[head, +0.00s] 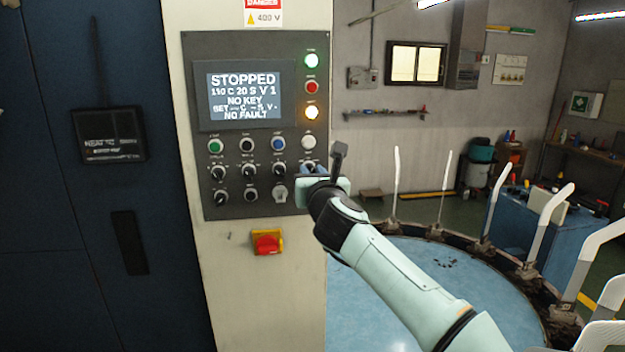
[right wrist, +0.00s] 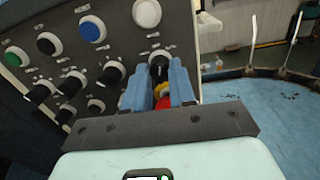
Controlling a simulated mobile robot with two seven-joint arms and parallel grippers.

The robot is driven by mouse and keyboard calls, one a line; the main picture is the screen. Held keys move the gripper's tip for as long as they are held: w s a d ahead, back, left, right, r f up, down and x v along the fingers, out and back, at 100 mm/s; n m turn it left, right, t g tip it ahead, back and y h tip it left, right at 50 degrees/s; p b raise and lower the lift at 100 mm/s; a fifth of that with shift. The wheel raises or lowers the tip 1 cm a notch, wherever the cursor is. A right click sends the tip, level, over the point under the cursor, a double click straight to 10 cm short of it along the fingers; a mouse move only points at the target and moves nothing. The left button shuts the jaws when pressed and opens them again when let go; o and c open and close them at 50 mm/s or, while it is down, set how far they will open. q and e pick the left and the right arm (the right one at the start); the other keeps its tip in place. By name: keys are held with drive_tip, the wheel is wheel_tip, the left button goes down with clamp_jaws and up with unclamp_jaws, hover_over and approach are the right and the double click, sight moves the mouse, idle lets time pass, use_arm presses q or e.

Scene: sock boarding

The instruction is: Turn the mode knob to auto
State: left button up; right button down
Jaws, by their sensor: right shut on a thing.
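The grey control panel (head: 264,218) stands upright on a pale cabinet. My right gripper (head: 312,170) is at the right end of its selector-knob row. In the right wrist view, its blue fingers (right wrist: 158,82) are shut on a black knob (right wrist: 158,67), which I take for the mode knob. Its pointer direction and label are too small to read. In the head view the gripper hides this knob. The display (head: 244,96) reads STOPPED, NO KEY and NO FAULT. My left gripper is not in view.
Other black knobs (head: 249,171) sit close to the left. A key switch (head: 280,194) is below them. A red and yellow button (right wrist: 164,100) shows between my fingers, under the knob. A red switch (head: 267,243) is lower. A round blue table (head: 375,290) stands right.

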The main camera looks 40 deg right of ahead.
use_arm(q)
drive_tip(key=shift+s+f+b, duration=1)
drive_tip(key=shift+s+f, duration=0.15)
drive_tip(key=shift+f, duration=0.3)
use_arm(e)
drive_tip(key=shift+m, duration=2.6)
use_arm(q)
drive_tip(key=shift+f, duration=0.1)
use_arm(e)
drive_tip(key=shift+r, duration=0.1)
drive_tip(key=c, duration=0.9)
unclamp_jaws()
drive_tip(key=shift+c, duration=0.2)
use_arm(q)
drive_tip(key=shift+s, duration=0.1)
